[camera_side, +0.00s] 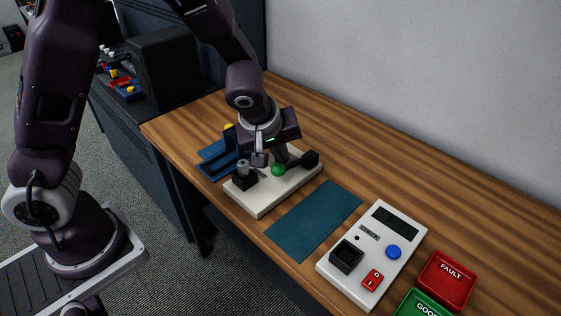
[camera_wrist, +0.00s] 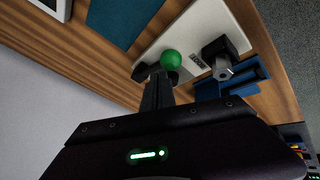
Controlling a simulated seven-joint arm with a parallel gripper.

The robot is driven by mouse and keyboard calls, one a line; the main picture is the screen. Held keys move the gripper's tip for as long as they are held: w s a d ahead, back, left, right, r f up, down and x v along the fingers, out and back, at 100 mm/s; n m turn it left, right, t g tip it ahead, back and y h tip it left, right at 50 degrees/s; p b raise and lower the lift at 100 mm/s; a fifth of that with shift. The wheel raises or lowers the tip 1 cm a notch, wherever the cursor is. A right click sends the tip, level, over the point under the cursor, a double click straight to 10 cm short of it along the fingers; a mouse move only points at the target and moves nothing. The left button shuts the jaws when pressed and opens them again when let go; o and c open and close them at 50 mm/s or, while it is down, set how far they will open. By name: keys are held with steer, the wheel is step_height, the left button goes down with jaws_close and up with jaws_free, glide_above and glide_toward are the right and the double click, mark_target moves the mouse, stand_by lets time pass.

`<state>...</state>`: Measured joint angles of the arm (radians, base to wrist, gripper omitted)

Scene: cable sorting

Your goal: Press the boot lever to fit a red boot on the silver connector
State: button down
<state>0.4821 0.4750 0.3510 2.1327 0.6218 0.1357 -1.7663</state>
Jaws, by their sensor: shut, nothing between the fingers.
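A silver connector (camera_side: 243,166) stands upright in a black holder (camera_side: 244,181) on a white base (camera_side: 262,202). It also shows in the wrist view (camera_wrist: 222,69). A lever with a green ball knob (camera_side: 278,170) is on the same base, with a dark block (camera_side: 311,158) at its right end. The knob also shows in the wrist view (camera_wrist: 171,60). My gripper (camera_wrist: 157,78) is shut and empty, its fingertips close to the green knob. I cannot tell whether they touch it. I see no red boot on the connector.
A blue fixture with a yellow top (camera_side: 229,127) stands behind the white base. A teal mat (camera_side: 315,220) lies clear to the right. Beyond it are a white tester (camera_side: 388,277), a red FAULT tray (camera_side: 447,281) and a green GOOD tray (camera_side: 424,304).

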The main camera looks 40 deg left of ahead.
mark_target(278, 165)
steer(key=shift+s+f, duration=0.25)
steer(key=shift+f, duration=0.5)
steer(key=shift+s+f, duration=0.25)
steer(key=shift+f, duration=0.5)
stand_by(1.4)
steer(key=shift+w+r, duration=0.2)
steer(key=shift+r, duration=0.55)
steer(key=shift+w+r, duration=0.25)
steer(key=shift+r, duration=0.45)
steer(key=shift+w+r, duration=0.2)
steer(key=shift+r, duration=0.55)
steer(key=r, duration=0.1)
steer(key=w+r, duration=0.1)
steer(key=r, duration=0.2)
steer(key=shift+w+r, duration=0.3)
steer(key=shift+r, duration=0.05)
